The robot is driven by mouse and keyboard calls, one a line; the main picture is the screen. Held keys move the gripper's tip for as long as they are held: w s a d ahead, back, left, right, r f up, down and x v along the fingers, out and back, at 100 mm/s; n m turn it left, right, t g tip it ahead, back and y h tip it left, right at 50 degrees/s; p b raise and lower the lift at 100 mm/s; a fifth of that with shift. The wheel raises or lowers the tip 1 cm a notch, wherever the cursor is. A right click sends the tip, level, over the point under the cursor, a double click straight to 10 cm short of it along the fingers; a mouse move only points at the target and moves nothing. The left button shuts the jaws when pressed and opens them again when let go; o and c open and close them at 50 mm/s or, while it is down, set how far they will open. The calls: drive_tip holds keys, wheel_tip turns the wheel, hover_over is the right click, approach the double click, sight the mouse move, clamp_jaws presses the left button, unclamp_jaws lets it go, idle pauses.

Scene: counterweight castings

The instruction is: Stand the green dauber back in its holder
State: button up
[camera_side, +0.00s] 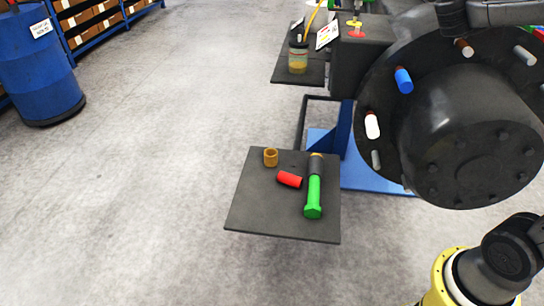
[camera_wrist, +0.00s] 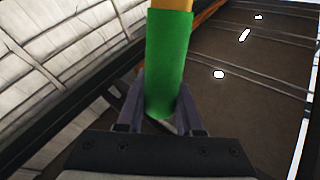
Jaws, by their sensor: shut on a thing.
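In the wrist view my gripper (camera_wrist: 161,98) is shut on the green dauber (camera_wrist: 168,62), with one dark finger on each side of its lower end. The dauber is a smooth green cylinder with a yellow-orange part at the top edge of the picture, where its far end is cut off. My gripper does not show in the side view. I cannot tell for sure which thing is the holder. Small yellow and red pieces (camera_side: 355,28) stand on a dark block at the top of the side view.
A dark lower shelf (camera_side: 250,215) holds a green-and-black tool (camera_side: 314,192), a red cylinder (camera_side: 289,179) and a brass ring (camera_side: 270,157). A jar (camera_side: 298,57) stands on the upper shelf. A large dark disc (camera_side: 465,115) with coloured pegs fills the right. A blue drum (camera_side: 37,70) stands left.

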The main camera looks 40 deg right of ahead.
idle(0.8)
drive_tip(key=w+a+f+n+t+y, duration=0.15)
drive_tip(key=w+a+f, duration=0.25)
drive_tip(key=w, duration=0.4)
drive_tip(key=w+a+f+n+t+y, duration=0.1)
drive_tip(key=w+a+f+n+t, duration=0.15)
drive_tip(key=w+f, duration=0.45)
drive_tip(key=w+a+f+n+t+y, duration=0.15)
drive_tip(key=w+a, duration=0.25)
drive_tip(key=w, duration=0.6)
drive_tip(key=w+a+f+n+t+y, duration=0.1)
drive_tip(key=w+a+f, duration=0.3)
drive_tip(key=a+f, duration=0.6)
drive_tip(key=w+a+f+n+t+y, duration=0.1)
drive_tip(key=w+a+f+n+t, duration=0.2)
drive_tip(key=a+f, duration=0.7)
drive_tip(key=shift+w+a+f+y, duration=0.25)
drive_tip(key=shift+w+a+y, duration=0.1)
drive_tip(key=shift+w, duration=0.45)
drive_tip(key=shift+f+n, duration=0.1)
drive_tip(key=shift+n, duration=0.15)
